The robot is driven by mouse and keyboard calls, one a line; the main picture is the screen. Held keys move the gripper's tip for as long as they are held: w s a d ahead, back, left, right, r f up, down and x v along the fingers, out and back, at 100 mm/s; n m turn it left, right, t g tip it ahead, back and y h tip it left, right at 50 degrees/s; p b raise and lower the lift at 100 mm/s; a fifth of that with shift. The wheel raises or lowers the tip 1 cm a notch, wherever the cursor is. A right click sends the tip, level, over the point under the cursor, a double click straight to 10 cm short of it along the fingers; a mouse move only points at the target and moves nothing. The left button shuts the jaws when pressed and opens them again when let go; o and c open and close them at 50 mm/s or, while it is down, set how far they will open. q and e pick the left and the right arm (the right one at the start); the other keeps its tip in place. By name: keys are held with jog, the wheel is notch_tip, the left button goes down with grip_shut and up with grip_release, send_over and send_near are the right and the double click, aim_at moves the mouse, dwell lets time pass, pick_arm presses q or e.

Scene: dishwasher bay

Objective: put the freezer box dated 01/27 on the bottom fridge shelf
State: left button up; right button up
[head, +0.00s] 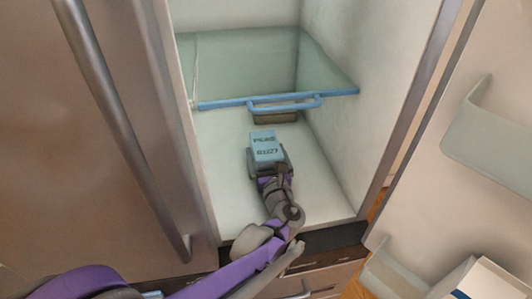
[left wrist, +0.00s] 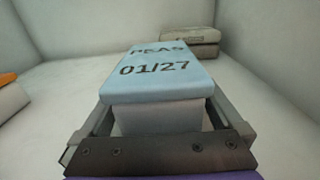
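The freezer box dated 01/27 (head: 266,144) has a light blue lid marked PEAS and is inside the fridge, above or on the white bottom shelf (head: 225,175). In the left wrist view the box (left wrist: 155,68) stands between the two fingers, with its lid up and its date readable. My left gripper (head: 269,166) reaches in from the front with its fingers against the box's sides, shut on it. The box's underside is hidden, so I cannot tell whether it touches the shelf. My right gripper is not in view.
A glass shelf (head: 255,70) with a blue front rim and handle is above and behind the box. A grey-brown container (left wrist: 190,42) stands at the back of the bottom shelf. The open door with bins (head: 495,130) is at right.

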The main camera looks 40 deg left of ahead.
aim_at(271, 167)
pick_arm(q)
jog(key=shift+r, duration=0.1)
jog(key=shift+s+d+r, duration=0.1)
jog(key=shift+d+r, duration=0.05)
jog(key=p+v, duration=0.2)
jog(key=v, duration=0.8)
jog(key=shift+s+d, duration=0.15)
jog(key=shift+d, duration=0.15)
jog(key=shift+s+d, duration=0.35)
jog(key=shift+s, duration=0.05)
